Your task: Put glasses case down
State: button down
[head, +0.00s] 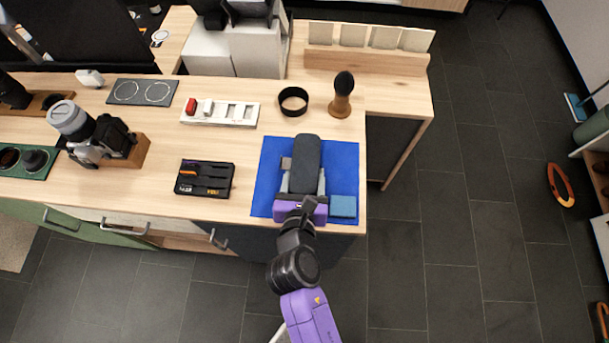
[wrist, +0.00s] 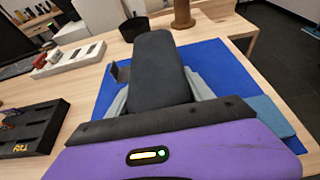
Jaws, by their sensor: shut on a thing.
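The glasses case (head: 306,162) is a dark grey, rounded, elongated case. My gripper (head: 304,182) is shut on it, with light grey fingers along its sides. In the head view the case appears over the blue mat (head: 345,168) at the right end of the table. In the wrist view the case (wrist: 157,75) points away from my gripper (wrist: 158,95) over the blue mat (wrist: 222,62). I cannot tell whether its underside touches the mat. The near end of the case is hidden behind my purple gripper body.
A teal block (head: 343,206) sits on the mat's front right corner. A small brownish-grey item (head: 286,163) is left of the case. A black tray (head: 204,178) lies left of the mat. A black ring (head: 293,100) and a wooden stand (head: 341,97) are behind it.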

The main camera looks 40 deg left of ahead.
dwell(0.3)
jog(key=shift+c, duration=2)
grip_release()
jog(key=shift+f, duration=0.15)
